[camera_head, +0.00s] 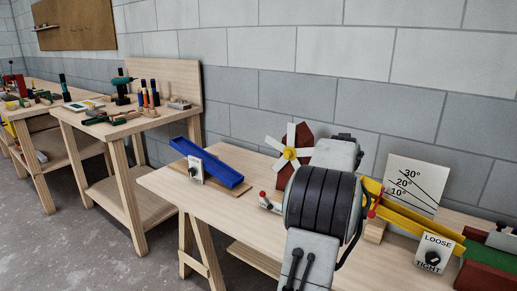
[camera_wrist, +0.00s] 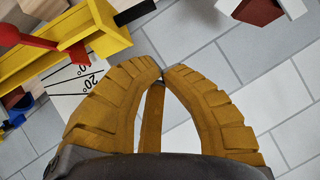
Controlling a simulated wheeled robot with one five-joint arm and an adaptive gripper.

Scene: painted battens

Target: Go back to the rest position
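My gripper (camera_wrist: 163,72) shows in the wrist view as two ribbed ochre fingers. They curve inward, and their tips come together or nearly so, with nothing clearly held at the tips. A thin tan strip (camera_wrist: 152,118) shows in the gap between the fingers; I cannot tell what it is part of. In the head view my arm (camera_head: 320,205) rises over the near workbench (camera_head: 225,210), and the gripper is hidden behind it.
Around my arm stand a windmill (camera_head: 290,153), a blue tray (camera_head: 208,163), a yellow channel (camera_head: 405,213), an angle card (camera_head: 414,184) and a LOOSE/TIGHT dial (camera_head: 434,253). A second bench (camera_head: 125,125) with tools stands left. A block wall (camera_head: 385,110) is behind.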

